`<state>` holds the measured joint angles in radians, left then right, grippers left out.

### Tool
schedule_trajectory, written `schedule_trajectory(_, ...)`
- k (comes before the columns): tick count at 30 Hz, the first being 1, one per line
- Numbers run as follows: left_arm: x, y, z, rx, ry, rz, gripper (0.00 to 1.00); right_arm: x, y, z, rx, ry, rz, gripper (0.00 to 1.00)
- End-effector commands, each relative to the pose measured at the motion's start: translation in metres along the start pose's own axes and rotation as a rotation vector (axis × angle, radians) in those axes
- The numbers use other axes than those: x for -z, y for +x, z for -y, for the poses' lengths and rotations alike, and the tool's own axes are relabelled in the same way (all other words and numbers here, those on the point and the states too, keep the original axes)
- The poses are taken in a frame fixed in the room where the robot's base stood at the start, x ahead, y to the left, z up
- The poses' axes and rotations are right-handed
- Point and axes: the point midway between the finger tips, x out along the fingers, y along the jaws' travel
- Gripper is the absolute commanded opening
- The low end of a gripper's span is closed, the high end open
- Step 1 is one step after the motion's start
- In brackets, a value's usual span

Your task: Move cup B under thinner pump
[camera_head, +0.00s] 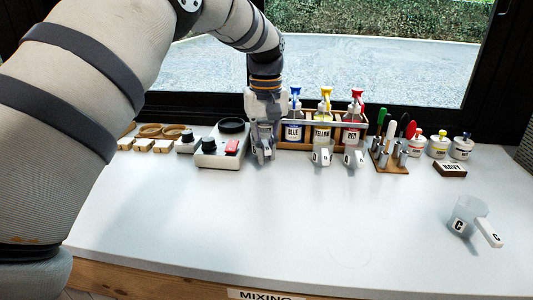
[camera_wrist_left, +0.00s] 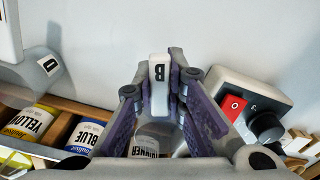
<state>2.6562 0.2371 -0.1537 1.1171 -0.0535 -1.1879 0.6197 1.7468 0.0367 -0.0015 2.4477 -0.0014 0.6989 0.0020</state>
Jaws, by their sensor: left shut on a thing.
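The white handle of cup B (camera_wrist_left: 158,78), marked B, is between the fingers of my left gripper (camera_wrist_left: 160,85) in the left wrist view. The gripper is shut on it. In the head view my left gripper (camera_head: 262,152) is low at the left end of the bottle rack, and it hides most of cup B. The thinner bottle (camera_wrist_left: 150,146) shows only in part between the fingers in the left wrist view, its label partly covered. Its pump is hidden in both views. My right gripper is not in view.
The wooden rack holds blue (camera_head: 293,132), yellow (camera_head: 322,132) and red (camera_head: 353,132) pump bottles. Two handled cups (camera_head: 321,157) stand before yellow and red. A device with a red switch (camera_head: 231,147) is close left. Cup C (camera_head: 466,215) stands right; the front table is clear.

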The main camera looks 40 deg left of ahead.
Motion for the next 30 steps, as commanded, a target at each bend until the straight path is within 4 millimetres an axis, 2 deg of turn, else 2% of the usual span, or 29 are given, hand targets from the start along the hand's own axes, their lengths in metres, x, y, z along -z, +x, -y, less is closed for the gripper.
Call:
schedule_trajectory(26, 0.0, 0.011, 0.0, -0.001, -0.001, -0.001, 0.0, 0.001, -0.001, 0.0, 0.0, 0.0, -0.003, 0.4)
schedule_trajectory(27, 0.0, 0.011, 0.0, -0.001, -0.001, -0.001, 0.18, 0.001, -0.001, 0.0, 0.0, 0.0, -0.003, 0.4)
schedule_trajectory(29, 0.0, 0.011, 0.0, -0.001, -0.001, -0.001, 0.32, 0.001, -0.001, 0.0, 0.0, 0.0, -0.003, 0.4)
schedule_trajectory(30, 0.0, 0.011, 0.0, -0.001, -0.001, -0.001, 0.35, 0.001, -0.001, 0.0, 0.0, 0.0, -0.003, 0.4)
